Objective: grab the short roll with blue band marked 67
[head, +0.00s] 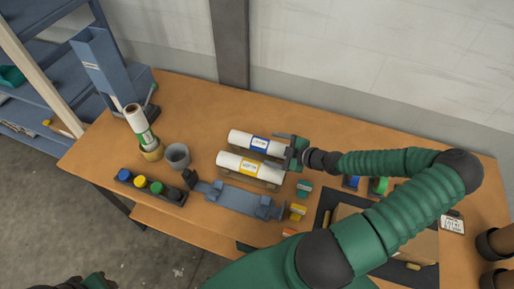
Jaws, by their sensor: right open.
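A short white roll with a blue band (259,144) lies on its side on the orange-brown table, behind a similar roll with a yellow band (249,164). The number on the blue band is too small to read. My right gripper (284,150) is open at the right end of the blue-band roll, with one dark finger over its far side. The gripper hides that end, and I cannot tell whether it touches. A green and dark part of my left arm shows at the bottom left edge; its jaws cannot be made out.
A white roll with a green band (140,126) stands upright at the left, near a grey cup (177,156). A dark rack with coloured knobs (151,187) and a blue-grey fixture (238,199) lie in front. My right arm covers the table's right side.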

